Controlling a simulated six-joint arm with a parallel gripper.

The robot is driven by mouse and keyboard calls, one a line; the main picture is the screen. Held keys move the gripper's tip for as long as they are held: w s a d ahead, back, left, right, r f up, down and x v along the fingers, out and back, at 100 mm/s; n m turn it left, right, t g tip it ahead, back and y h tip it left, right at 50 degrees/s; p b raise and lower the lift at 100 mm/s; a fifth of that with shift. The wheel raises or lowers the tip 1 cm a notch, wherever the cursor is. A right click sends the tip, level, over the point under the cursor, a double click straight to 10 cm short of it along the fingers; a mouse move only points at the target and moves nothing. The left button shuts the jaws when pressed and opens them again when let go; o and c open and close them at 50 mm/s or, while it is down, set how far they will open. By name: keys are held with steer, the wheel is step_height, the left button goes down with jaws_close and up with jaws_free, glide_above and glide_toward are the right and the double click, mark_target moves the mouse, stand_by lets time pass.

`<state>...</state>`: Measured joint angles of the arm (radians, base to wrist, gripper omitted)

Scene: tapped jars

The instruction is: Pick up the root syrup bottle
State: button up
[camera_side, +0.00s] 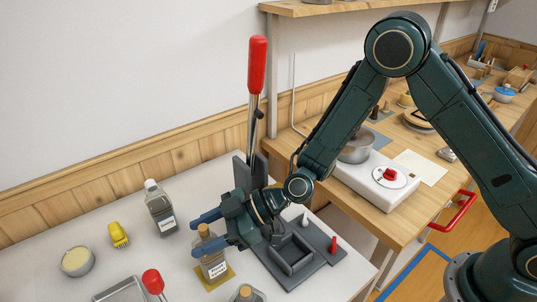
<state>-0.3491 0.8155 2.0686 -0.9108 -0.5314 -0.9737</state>
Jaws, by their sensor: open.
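A clear bottle with a brown cork (212,268) and a white label stands upright on a small yellow-tan mat (227,275). Its label is too small to read surely, so I cannot confirm that it is the root syrup bottle. My gripper (196,237) has two blue fingers, spread open on either side of this bottle's neck and cork. I cannot tell whether either finger touches the glass. A grey bottle with a white cap (160,208) stands further back. Another corked bottle (246,295) is cut off by the bottom edge.
A lever press (255,110) with a red handle stands behind my gripper. A grey fixture with a square recess (292,256) and a red peg lies to the right. A yellow brush (118,235), a bowl (77,262) and a metal tray (120,291) are at left.

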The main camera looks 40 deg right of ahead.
steer(key=shift+x, duration=0.85)
steer(key=shift+c, duration=0.4)
jaws_close()
